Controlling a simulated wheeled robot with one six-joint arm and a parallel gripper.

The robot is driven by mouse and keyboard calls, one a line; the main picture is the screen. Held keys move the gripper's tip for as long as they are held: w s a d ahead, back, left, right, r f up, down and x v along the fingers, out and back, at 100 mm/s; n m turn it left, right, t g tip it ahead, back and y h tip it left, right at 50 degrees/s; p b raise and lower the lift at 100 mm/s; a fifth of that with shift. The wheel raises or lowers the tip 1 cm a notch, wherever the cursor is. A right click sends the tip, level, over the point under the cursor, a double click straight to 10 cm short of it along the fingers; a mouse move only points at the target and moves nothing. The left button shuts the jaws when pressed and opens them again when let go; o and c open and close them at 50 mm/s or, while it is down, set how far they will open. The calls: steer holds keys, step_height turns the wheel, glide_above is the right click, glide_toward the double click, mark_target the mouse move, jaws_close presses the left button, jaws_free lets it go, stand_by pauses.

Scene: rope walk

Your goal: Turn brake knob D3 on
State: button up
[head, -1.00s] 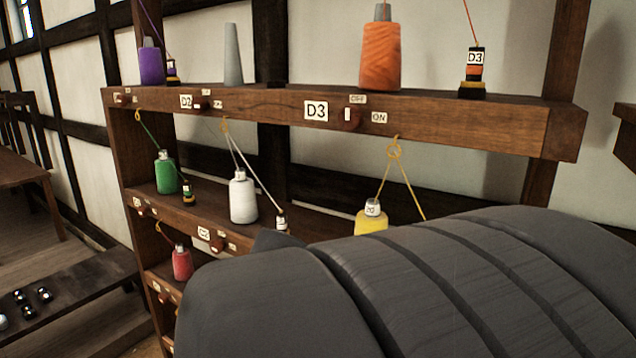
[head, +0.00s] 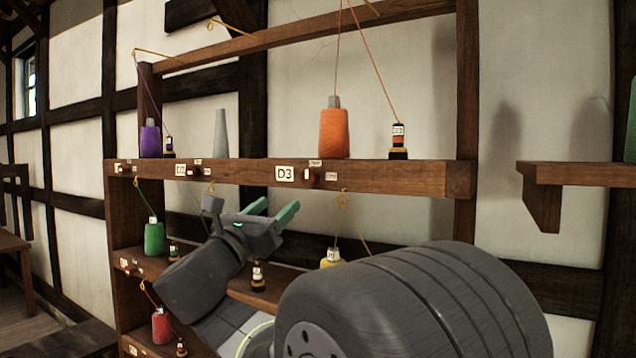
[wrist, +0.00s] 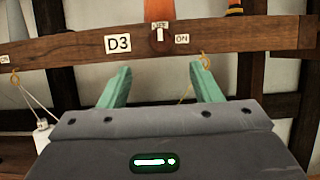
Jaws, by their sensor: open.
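Brake knob D3 (head: 309,177) is a small reddish-brown knob on the front of the upper shelf beam, right of the white D3 label (head: 285,174). In the wrist view the knob (wrist: 162,41) has a white mark that stands upright, toward the OFF tag above it. The ON tag (wrist: 182,39) is to its right. My gripper (head: 273,209) is open and empty, below and left of the knob in the head view. In the wrist view its green fingers (wrist: 160,74) point up toward the beam, apart from the knob, which lies roughly between their lines.
An orange thread cone (head: 334,132) and a small D3 bobbin (head: 398,140) stand on the shelf above the knob. The D2 label (head: 181,170) and its knob are to the left. A yellow wire hook (head: 343,198) hangs under the beam, right of the knob.

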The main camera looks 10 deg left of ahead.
mark_target(307, 179)
steer(key=p+x, duration=0.3)
steer(key=x, duration=0.9)
steer(key=c, duration=1)
steer(key=shift+o, duration=0.2)
steer(key=shift+f, duration=0.1)
